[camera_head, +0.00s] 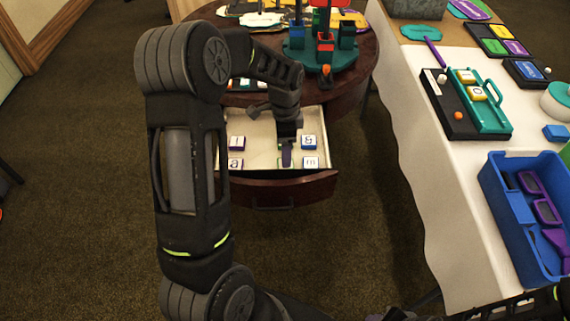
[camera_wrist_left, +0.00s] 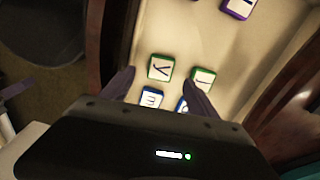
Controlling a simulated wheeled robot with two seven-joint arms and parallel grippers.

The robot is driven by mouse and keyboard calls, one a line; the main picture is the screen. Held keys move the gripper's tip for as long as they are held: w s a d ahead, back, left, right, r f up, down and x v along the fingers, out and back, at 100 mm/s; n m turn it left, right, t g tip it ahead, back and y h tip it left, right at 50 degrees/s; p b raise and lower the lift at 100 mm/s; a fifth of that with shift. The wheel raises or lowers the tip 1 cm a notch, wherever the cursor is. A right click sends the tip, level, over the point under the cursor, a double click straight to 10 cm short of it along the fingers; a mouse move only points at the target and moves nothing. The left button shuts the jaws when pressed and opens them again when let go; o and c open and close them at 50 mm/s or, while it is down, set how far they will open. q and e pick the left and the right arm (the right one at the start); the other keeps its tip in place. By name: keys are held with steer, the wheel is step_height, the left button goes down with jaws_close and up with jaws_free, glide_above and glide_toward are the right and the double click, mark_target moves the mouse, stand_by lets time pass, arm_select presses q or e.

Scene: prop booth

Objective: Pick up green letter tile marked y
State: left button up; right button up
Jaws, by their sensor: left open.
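The green-edged tile marked y (camera_wrist_left: 160,68) lies face up in the open drawer in the left wrist view. My left gripper (camera_wrist_left: 158,77) is open, with one finger on each side of the y tile in the picture; I cannot tell how far above it they are. In the head view my left gripper (camera_head: 287,156) points down into the drawer and hides much of the tiles beneath it. The y tile cannot be made out clearly there. My right gripper is not in view.
Another green-edged tile (camera_wrist_left: 203,79) lies close beside the y tile, near the right finger. A blue m tile (camera_wrist_left: 150,98) lies just below it. The drawer (camera_head: 290,178) has low walls around the tiles. A white-covered table (camera_head: 432,175) stands right.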

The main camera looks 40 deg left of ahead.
arm_select(q)
steer(key=shift+f, duration=0.35)
steer(key=shift+w+f, duration=0.1)
steer(key=shift+f, duration=2.55)
steer(key=c, duration=1.4)
steer(key=shift+r, duration=0.15)
steer(key=shift+c, duration=0.2)
step_height(320, 180, up, 10)
